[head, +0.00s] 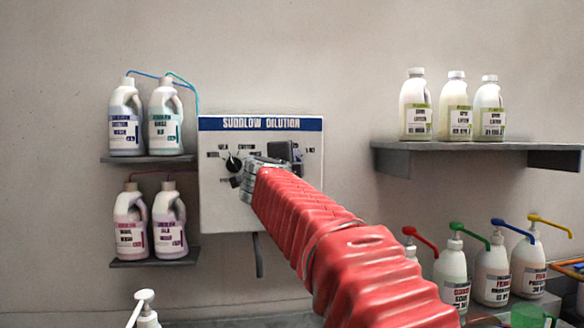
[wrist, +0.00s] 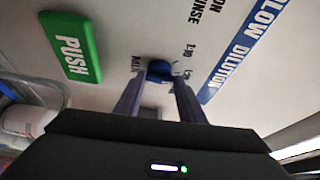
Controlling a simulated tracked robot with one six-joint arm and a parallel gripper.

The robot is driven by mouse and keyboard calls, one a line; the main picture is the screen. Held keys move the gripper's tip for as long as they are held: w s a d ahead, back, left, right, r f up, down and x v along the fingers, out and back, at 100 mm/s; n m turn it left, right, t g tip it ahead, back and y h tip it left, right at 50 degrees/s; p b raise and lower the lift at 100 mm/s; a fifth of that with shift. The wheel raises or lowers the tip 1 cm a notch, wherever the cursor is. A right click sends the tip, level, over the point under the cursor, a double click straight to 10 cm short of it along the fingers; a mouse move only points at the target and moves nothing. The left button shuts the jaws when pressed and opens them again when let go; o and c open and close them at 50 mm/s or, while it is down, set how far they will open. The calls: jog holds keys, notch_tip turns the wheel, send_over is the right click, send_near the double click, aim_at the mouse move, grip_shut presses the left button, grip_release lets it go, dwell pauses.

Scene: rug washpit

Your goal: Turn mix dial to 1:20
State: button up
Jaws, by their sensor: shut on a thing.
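The dilution panel (head: 218,205) is a pale box on the wall with a blue "SUDDLOW DILUTION" header. The mix dial (wrist: 159,69) is a small blue knob in the wrist view, with a partly visible "MIX" label at its left and ratio marks such as 1:10 above and to its right. My gripper (wrist: 159,82) has its two fingers on either side of the dial, shut on it. The dial's pointer is not readable between the fingers. In the head view my red-sleeved arm and wrist hide the dial.
A green PUSH button (wrist: 70,48) is on the panel, left of the dial in the wrist view. A black selector knob (head: 233,163) is on the panel's left. Bottle shelves flank the panel, at left (head: 150,159) and right (head: 470,146). Pump bottles (head: 492,275) stand lower right.

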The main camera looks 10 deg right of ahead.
jog(key=shift+d+f+m, duration=0.2)
jog(key=shift+f+m, duration=0.05)
jog(key=shift+m, duration=0.15)
jog(key=o, duration=1)
jog(key=shift+a+r, duration=0.1)
jog(key=shift+r, duration=0.05)
jog(key=shift+o, duration=0.2)
jog(key=v, duration=1.3)
jog(key=shift+s+a, duration=0.2)
jog(key=shift+s, duration=0.15)
